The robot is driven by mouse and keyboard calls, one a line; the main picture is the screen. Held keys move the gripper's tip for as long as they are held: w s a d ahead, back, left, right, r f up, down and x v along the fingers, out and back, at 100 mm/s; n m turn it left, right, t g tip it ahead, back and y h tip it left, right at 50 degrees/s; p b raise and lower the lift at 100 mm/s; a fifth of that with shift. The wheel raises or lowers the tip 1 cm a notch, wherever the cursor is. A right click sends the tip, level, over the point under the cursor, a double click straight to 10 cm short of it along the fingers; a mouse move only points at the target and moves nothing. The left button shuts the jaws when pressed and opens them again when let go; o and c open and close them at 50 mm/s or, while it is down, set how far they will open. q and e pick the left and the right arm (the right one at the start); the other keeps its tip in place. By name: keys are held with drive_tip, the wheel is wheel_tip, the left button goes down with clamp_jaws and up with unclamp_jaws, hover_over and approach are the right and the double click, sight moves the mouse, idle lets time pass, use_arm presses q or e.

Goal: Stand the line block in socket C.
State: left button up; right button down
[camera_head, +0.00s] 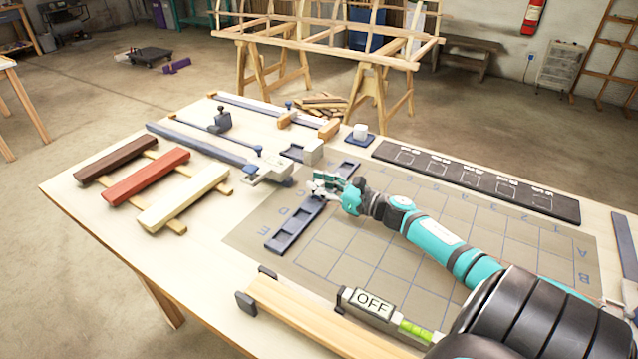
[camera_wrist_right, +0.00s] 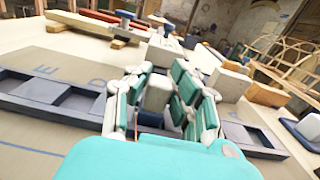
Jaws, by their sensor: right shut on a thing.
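The blue-grey socket strip (camera_head: 292,228) lies on the mat, with a row of square recesses. In the right wrist view the strip (camera_wrist_right: 55,97) has the letters E and D beside its left recesses. In the wrist view the gripper (camera_wrist_right: 156,105) is shut on a small grey block (camera_wrist_right: 157,92), which looks upright and is taken as the line block. Whether its foot is inside the recess or above it I cannot tell. My left gripper is not in view.
A vise-like clamp (camera_head: 268,168) is just left of the strip. Coloured beams (camera_head: 150,185) lie farther left.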

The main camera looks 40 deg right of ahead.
drive_tip(key=shift+f, duration=0.1)
drive_tip(key=shift+f, duration=0.1)
drive_tip(key=c, duration=1.2)
unclamp_jaws()
drive_tip(key=shift+s, duration=0.15)
drive_tip(key=b+v, duration=0.1)
drive_tip(key=v, duration=0.9)
drive_tip(key=shift+s+b, duration=0.15)
drive_tip(key=shift+b, duration=0.2)
drive_tip(key=shift+s+d, duration=0.3)
drive_tip(key=shift+s, duration=0.35)
